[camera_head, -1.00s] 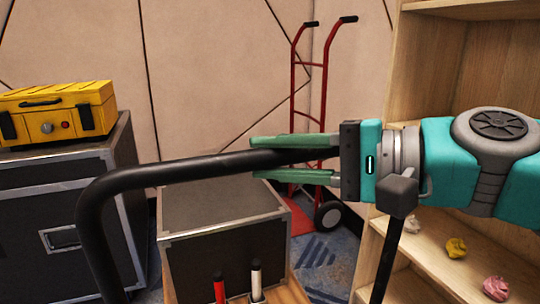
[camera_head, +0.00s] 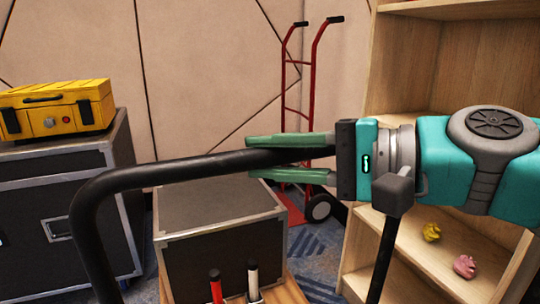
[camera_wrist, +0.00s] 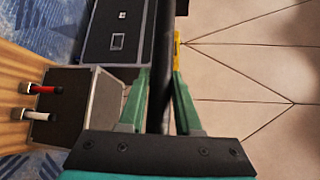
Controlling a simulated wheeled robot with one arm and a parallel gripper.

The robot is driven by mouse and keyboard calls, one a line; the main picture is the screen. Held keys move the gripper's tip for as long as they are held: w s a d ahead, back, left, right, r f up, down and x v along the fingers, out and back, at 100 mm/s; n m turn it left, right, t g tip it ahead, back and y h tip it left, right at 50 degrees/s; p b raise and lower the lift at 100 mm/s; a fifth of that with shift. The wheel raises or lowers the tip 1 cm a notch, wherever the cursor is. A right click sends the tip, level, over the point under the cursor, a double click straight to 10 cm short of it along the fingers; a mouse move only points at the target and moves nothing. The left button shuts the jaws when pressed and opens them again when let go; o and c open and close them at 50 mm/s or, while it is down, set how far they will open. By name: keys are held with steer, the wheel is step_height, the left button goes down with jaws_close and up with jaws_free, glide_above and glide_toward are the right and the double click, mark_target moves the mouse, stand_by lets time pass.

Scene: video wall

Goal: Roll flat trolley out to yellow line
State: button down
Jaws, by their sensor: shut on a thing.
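The flat trolley shows as a black tubular push handle (camera_head: 180,170) and part of a wooden deck (camera_head: 287,291) low in the head view. My gripper (camera_head: 290,157) is shut on the handle's top bar, with one green finger above it and one below. In the wrist view the bar (camera_wrist: 161,60) runs between the two fingers (camera_wrist: 160,95). The trolley's wheels and the yellow line are not visible.
A large black flight case (camera_head: 60,220) carrying a yellow toolbox (camera_head: 57,108) stands at left. A red hand truck (camera_head: 311,90) leans near the back wall. A wooden shelf (camera_head: 398,80) with crumpled pieces stands close at right. Some blue carpet (camera_head: 325,240) shows between.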

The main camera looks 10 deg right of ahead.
steer(key=c, duration=0.6)
jaws_free()
steer(key=v, duration=0.7)
steer(key=shift+s+d+b, duration=0.2)
steer(key=shift+d+b, duration=0.1)
steer(key=shift+d, duration=0.1)
